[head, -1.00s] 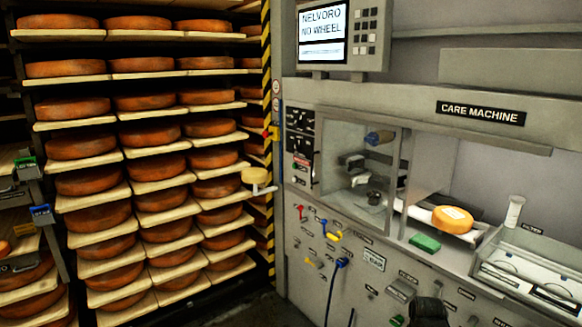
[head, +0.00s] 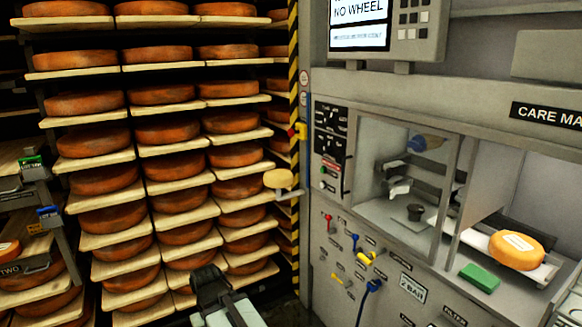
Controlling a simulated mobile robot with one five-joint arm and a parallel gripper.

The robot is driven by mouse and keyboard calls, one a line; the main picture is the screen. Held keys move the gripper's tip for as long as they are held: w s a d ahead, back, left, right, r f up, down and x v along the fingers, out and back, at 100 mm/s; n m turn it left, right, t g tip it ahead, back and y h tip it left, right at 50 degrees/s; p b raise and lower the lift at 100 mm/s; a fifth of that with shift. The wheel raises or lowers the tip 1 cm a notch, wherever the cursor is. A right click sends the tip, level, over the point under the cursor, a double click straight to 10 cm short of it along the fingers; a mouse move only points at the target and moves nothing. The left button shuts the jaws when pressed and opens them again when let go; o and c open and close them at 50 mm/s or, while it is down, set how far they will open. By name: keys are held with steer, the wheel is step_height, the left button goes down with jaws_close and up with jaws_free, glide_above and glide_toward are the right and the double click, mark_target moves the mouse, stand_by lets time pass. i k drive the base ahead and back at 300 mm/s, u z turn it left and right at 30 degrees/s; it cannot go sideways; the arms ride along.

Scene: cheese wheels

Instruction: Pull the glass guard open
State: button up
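The glass guard (head: 385,165) is a grey-framed clear pane on the front of the care machine, right of centre. Its right upright stands beside an uncovered bay, and I cannot tell how far it is open. Behind the pane are a blue and yellow nozzle, a pale fitting and a small black cup. No handle on the guard is clear to me. My gripper (head: 211,284) shows as a dark shape at the bottom, in front of the cheese shelves, low and left of the guard and apart from it. Its fingers are not clear, so its opening cannot be told.
The care machine panel (head: 540,115) fills the right side, with knobs and a blue hose low down. An orange cheese wheel (head: 517,250) and a green block (head: 480,277) sit right of the guard. Cheese shelves (head: 175,145) fill the left. A striped post (head: 294,75) divides them.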

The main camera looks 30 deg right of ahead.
mark_target(349, 161)
steer(key=u, duration=0.35)
steer(key=i, duration=1.05)
steer(key=u, duration=0.05)
